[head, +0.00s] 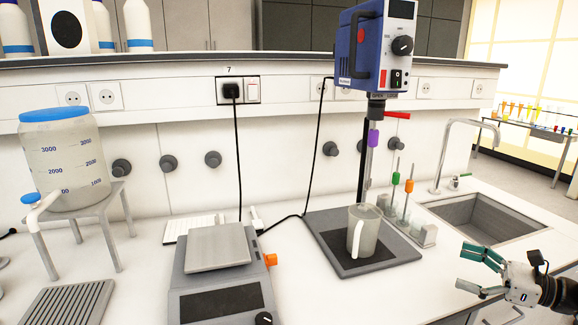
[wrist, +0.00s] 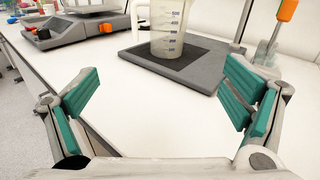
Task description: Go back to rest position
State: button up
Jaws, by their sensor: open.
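My gripper (head: 471,270) is at the lower right in the head view, over the front of the bench near the sink. Its teal-padded fingers are spread wide and empty. In the wrist view my gripper (wrist: 158,108) shows open, with only white bench top between the fingers. A clear beaker with a handle (head: 364,238) stands upright on the dark stand plate (head: 322,226), beneath the blue overhead stirrer (head: 372,48). The beaker also shows beyond the fingers in the wrist view (wrist: 168,30), apart from them.
A balance (head: 220,250) stands left of the stirrer plate. A rack with stirring rods (head: 424,236) stands right of the beaker, and a sink (head: 485,215) lies behind my gripper. A large container (head: 65,155) sits on a stool at left. The bench front is clear.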

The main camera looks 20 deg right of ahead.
jog(key=a+r+n+g, duration=0.3)
jog(key=a+n+g, duration=0.1)
jog(key=a, duration=0.4)
jog(key=w+a+r+n+g+h+p, duration=0.1)
jog(key=a+r+n+g, duration=0.3)
jog(key=a, duration=0.4)
jog(key=a+r+n+g, duration=0.3)
jog(key=a+n+g, duration=0.15)
jog(key=a, duration=0.45)
jog(key=s+a+r+n+t+h, duration=0.1)
jog(key=s+a+r+n+h, duration=0.2)
jog(key=s+n, duration=0.4)
jog(key=s+a+r+n+t+h+p, duration=0.1)
jog(key=s+a+r+n+h, duration=0.2)
jog(key=s+a+n+h, duration=0.3)
jog(key=a+n, duration=0.2)
jog(key=n, duration=0.1)
jog(key=shift+s, duration=0.4)
